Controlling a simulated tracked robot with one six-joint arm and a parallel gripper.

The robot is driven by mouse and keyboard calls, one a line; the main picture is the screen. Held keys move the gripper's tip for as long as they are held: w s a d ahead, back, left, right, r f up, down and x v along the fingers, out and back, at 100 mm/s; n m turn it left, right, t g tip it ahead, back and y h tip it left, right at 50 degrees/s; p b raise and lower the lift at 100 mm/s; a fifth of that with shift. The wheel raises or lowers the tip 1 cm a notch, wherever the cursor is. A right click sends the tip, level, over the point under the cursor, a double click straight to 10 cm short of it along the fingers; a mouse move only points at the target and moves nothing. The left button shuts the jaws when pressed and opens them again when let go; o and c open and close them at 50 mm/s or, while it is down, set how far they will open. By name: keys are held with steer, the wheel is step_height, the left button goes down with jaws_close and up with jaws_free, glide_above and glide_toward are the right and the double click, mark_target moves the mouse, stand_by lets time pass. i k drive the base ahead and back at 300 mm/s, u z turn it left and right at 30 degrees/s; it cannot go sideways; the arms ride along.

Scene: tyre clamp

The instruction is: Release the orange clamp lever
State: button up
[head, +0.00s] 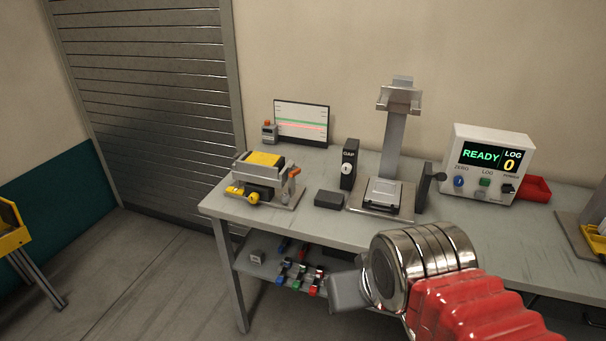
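The orange clamp lever (294,171) shows as a small orange end at the right side of a grey fixture (284,193) on the left part of the workbench. It appears to point up and tilt slightly to the right. The fixture carries a grey-sided block with a yellow top (264,159), and a yellow knob (253,198) sits at its front. My gripper (346,293) is at the lower middle, in front of the bench and well apart from the lever. Only a grey part of it shows beyond my metal wrist, so its opening cannot be made out.
A black gauge block (348,164) and a dark box (328,199) stand right of the fixture. Farther right are a tall stand (393,145), a READY display box (489,160) and a red tray (536,189). A lower shelf (262,268) holds small coloured parts.

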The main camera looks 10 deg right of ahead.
mark_target(295, 170)
steer(key=u, duration=0.05)
steer(key=i, duration=1)
steer(key=z, duration=0.05)
